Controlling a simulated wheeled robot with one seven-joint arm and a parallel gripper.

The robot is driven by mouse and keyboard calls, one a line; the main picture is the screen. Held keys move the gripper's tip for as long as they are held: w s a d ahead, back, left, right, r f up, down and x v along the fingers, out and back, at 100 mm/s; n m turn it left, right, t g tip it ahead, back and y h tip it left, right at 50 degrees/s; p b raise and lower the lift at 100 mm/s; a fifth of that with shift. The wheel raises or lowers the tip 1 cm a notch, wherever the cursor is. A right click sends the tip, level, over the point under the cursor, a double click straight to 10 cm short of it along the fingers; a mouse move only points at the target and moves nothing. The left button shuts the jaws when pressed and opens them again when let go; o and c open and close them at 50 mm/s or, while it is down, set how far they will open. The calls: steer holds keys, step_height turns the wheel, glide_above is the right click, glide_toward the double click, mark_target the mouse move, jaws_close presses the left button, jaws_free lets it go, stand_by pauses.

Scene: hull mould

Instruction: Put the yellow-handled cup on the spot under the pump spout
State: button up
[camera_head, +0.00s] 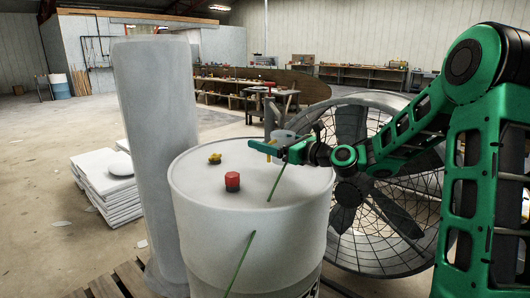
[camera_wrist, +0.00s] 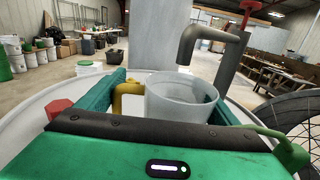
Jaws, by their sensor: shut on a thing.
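The translucent grey cup (camera_wrist: 178,102) with a yellow handle (camera_wrist: 127,101) sits between the green fingers of my gripper (camera_wrist: 165,100) in the wrist view. The handle is on the left, beside the left finger. In the head view my gripper (camera_head: 268,148) is over the far part of the white drum top, with the cup (camera_head: 284,135) partly hidden behind it. It is shut on the cup, which looks upright. The grey pump spout (camera_wrist: 188,42) bends down beyond the cup, apart from it. The spot under the spout is hidden.
The drum (camera_head: 240,235) carries a red cap (camera_head: 232,181) and a small yellow fitting (camera_head: 214,158). A thin green rod or line (camera_head: 243,255) shows at its front. A tall grey column (camera_head: 155,130) stands left, a large caged fan (camera_head: 375,200) right.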

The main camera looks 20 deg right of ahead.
steer(key=f, duration=0.1)
steer(key=w+f, duration=0.1)
steer(key=shift+w+a+f, duration=0.1)
steer(key=shift+a+f, duration=0.2)
steer(key=shift+a, duration=0.1)
steer(key=shift+f, duration=0.45)
steer(key=o, duration=0.9)
steer(key=shift+o, duration=0.2)
steer(key=v, duration=1.2)
